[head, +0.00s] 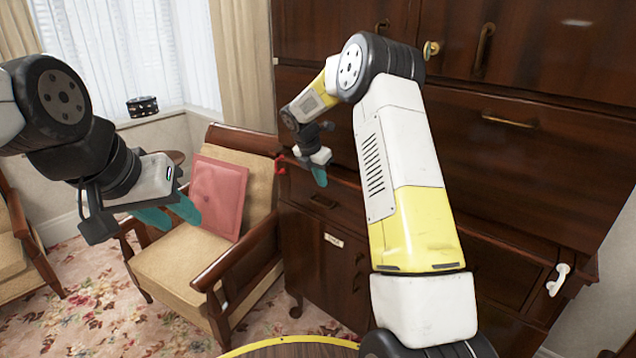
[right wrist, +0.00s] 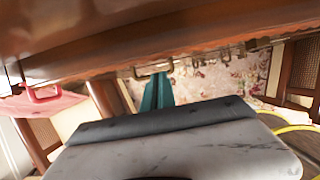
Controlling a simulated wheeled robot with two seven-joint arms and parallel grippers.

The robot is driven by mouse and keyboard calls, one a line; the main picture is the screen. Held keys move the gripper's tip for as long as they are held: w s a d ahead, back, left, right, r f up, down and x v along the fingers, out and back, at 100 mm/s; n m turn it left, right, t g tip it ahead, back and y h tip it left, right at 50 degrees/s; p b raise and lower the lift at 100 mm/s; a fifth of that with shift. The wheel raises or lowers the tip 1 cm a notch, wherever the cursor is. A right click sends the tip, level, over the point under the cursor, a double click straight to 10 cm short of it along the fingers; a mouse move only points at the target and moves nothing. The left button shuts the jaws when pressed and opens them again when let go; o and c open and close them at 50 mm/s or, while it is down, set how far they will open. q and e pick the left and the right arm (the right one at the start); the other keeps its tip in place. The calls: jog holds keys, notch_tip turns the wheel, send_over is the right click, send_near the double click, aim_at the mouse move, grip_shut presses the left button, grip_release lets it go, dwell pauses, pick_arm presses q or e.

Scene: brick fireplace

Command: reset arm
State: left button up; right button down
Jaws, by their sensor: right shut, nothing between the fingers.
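My left gripper (head: 183,226) hangs in front of the armchair at the left of the head view, its teal fingers apart with nothing between them. My right arm reaches up and away across the middle of the head view. Its gripper (head: 321,178) points down close to the front of the dark wooden cabinet (head: 330,185), shut and empty. In the right wrist view, the teal fingers (right wrist: 157,92) are together, with patterned carpet beyond them. I cannot tell whether the right gripper touches the cabinet.
An armchair (head: 176,270) with a pink cushion (head: 217,195) stands left of the cabinet. A red handle (head: 281,165) and a white handle (head: 558,279) stick out from the cabinet. A black round object (head: 142,106) sits on the windowsill. Floral carpet (head: 75,315) is open at lower left.

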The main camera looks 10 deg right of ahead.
jog(key=s+r+m+t+y, duration=0.1)
jog(key=s+r+m+y, duration=0.2)
jog(key=s+r+m, duration=1.25)
jog(key=s+a+r+m+t+y, duration=0.1)
jog(key=s+m, duration=0.9)
jog(key=s, duration=1.5)
jog(key=shift+r+t+y, duration=0.7)
jog(key=shift+r+y, duration=0.1)
jog(key=shift+r, duration=0.15)
jog(key=shift+a, duration=0.1)
